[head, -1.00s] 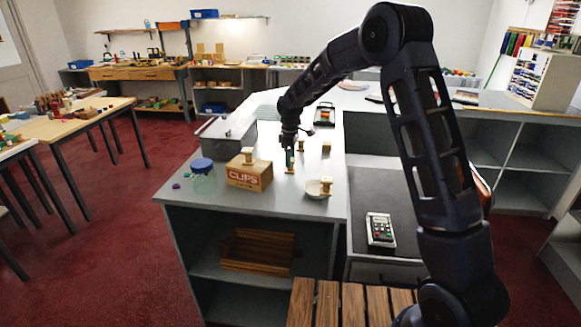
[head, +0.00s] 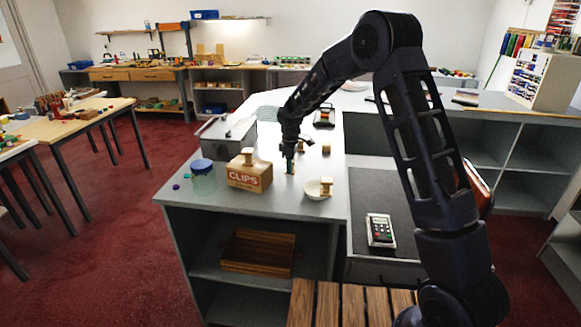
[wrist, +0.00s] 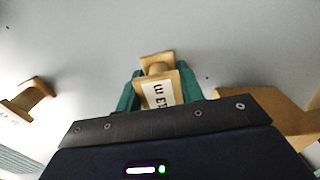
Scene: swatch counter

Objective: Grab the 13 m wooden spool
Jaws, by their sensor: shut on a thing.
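The wooden spool (wrist: 158,72) with a white label that seems to read "13 m" is between the green fingers of my gripper (wrist: 160,88) in the wrist view. The fingers are shut on it, one on each side. In the head view my gripper (head: 290,158) is low over the counter, and the spool (head: 290,169) shows under its fingertips. The spool looks upright and on or very near the counter top; I cannot tell whether it touches.
Another spool (wrist: 28,98) shows at left in the wrist view. A blue-lidded jar (head: 203,180) and a grey metal box (head: 226,135) are at left.

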